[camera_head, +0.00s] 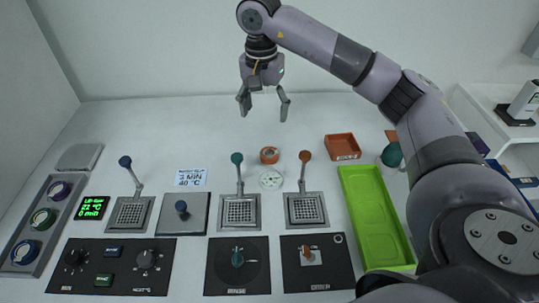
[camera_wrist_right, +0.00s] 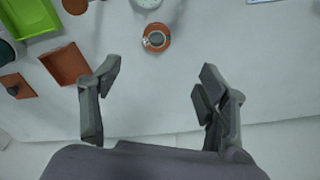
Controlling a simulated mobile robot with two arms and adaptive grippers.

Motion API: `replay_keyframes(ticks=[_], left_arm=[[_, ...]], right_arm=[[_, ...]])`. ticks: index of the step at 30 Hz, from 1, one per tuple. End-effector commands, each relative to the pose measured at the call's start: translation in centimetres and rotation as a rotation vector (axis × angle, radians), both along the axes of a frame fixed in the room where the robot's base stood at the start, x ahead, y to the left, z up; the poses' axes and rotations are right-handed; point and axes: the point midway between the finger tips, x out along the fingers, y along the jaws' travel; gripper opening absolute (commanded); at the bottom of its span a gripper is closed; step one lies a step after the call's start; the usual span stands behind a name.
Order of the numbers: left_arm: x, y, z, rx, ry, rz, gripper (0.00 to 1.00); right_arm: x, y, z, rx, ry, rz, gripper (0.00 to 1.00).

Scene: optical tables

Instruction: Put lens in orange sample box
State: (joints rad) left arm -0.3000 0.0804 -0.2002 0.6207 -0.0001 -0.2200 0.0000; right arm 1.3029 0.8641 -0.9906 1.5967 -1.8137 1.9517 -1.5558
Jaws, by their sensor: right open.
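A small round orange-rimmed piece with a grey centre, which looks like the lens (camera_head: 270,155), lies on the table in the head view. It also shows in the wrist view (camera_wrist_right: 156,38), beyond the fingertips. The open orange sample box (camera_head: 341,147) stands to its right in the head view and looks empty; it also shows in the wrist view (camera_wrist_right: 66,63), beside the left-hand finger. My right gripper (camera_head: 263,105) is open and empty, above the back of the table, apart from the lens. In the wrist view its fingers (camera_wrist_right: 156,75) are spread wide. My left gripper is not in view.
A pale round dish (camera_head: 271,179) lies just in front of the lens. Levers with teal (camera_head: 237,158) and orange (camera_head: 305,156) knobs stand on either side. A green tray (camera_head: 376,220) lies at right. Control panels fill the front; the table's back left is clear.

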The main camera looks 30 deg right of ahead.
Motion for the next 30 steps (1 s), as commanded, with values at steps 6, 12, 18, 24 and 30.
replay_keyframes(ticks=[6, 12, 18, 24, 30], left_arm=[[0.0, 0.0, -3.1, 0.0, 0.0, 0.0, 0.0], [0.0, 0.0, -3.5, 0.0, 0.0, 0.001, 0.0], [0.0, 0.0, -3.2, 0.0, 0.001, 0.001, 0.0], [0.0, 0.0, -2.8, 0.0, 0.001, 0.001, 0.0], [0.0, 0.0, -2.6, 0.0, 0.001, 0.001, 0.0]], right_arm=[[-0.9, 0.6, 1.4, -0.044, -0.034, -0.161, 0.68], [-1.0, 0.4, -0.8, -0.047, -0.028, -0.178, 0.68], [-0.8, -0.2, -4.8, -0.049, -0.027, -0.179, 0.68], [-0.5, -0.6, -8.6, -0.048, -0.03, -0.178, 0.68], [-0.3, -0.8, -10.2, -0.048, -0.033, -0.178, 0.68]])
